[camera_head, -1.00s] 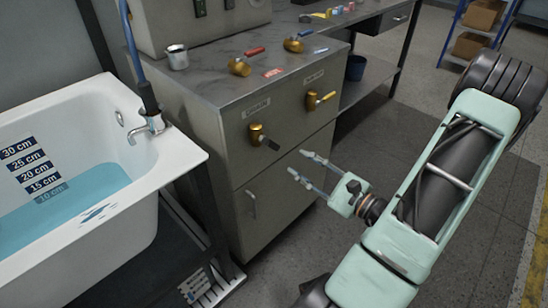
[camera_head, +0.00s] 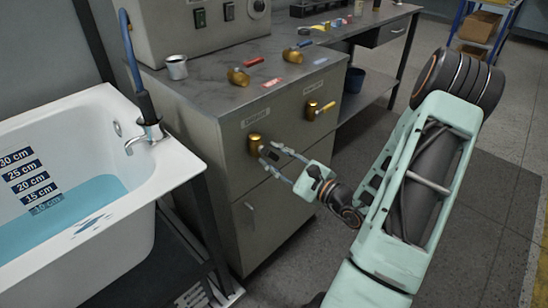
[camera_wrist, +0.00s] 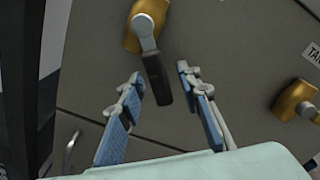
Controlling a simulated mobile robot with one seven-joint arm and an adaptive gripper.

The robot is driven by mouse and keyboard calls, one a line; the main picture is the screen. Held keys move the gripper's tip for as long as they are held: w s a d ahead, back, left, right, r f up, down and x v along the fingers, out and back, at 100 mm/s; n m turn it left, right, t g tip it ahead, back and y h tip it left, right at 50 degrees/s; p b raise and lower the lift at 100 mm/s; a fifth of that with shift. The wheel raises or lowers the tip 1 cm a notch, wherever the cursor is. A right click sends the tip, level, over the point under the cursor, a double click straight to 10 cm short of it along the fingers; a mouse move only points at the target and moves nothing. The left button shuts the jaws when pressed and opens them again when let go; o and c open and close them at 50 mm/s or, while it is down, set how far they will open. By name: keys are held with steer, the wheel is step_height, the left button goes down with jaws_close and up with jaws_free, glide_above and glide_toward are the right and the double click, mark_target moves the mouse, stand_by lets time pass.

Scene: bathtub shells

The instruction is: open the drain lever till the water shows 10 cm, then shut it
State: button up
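The brass valve (camera_head: 254,144) with a dark lever is on the cabinet's front, under a label too small to read surely. In the wrist view its dark lever (camera_wrist: 157,82) points down from the brass body (camera_wrist: 148,24). My gripper (camera_head: 268,150) is open, its two blue-padded fingers (camera_wrist: 160,82) on either side of the lever's end, with gaps visible. The white bathtub (camera_head: 150,185) holds blue water (camera_head: 60,225).
A second brass valve with a yellow lever (camera_head: 326,107) is right of the first on the cabinet front. Loose brass valves (camera_head: 238,77) and a metal cup (camera_head: 177,67) stand on the cabinet top. A tap (camera_head: 146,139) hangs over the tub rim. Floor on the right is open.

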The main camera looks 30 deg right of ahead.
jaws_close()
